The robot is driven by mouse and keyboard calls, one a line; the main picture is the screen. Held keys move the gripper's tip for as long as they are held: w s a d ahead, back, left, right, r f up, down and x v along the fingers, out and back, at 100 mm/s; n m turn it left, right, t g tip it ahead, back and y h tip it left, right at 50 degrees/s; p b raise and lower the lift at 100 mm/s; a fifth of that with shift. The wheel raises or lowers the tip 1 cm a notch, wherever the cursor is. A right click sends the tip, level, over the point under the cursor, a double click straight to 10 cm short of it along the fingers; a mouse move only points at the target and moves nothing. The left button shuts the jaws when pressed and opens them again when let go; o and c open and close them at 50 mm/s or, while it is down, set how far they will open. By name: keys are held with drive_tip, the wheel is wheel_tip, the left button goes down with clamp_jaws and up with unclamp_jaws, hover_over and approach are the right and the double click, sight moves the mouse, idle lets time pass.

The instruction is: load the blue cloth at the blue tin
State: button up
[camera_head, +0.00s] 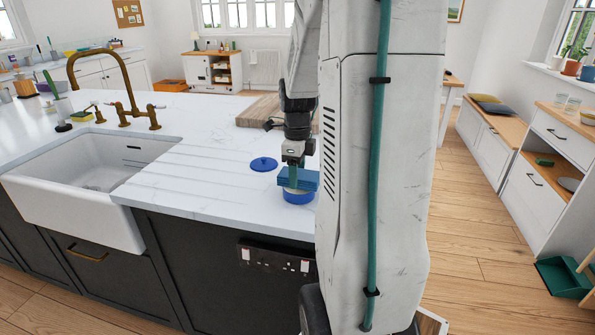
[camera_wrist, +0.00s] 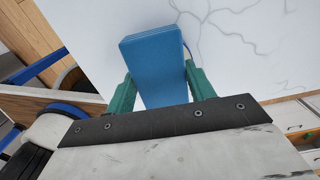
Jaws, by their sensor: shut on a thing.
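The blue cloth (camera_head: 300,179), a folded block, is in my gripper (camera_head: 293,172), directly over the blue tin (camera_head: 298,197) in the head view. The tin is round and stands on the white worktop near its front edge. The cloth hides most of its top, so I cannot tell whether the cloth touches the rim or is inside. In the wrist view the cloth (camera_wrist: 152,58) is between the green fingers of my gripper (camera_wrist: 160,82), which are shut on it. A thin blue edge shows behind the cloth there. A blue lid (camera_head: 263,164) lies left of the tin.
A wooden board (camera_head: 262,110) lies on the worktop behind the tin. The white sink (camera_head: 85,185) and brass tap (camera_head: 120,100) are to the left. The ribbed worktop (camera_head: 200,185) between sink and tin is clear. My own column blocks the view to the right.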

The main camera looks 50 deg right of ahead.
drive_tip(key=shift+f, duration=0.4)
idle(1.0)
drive_tip(key=shift+r, duration=3.55)
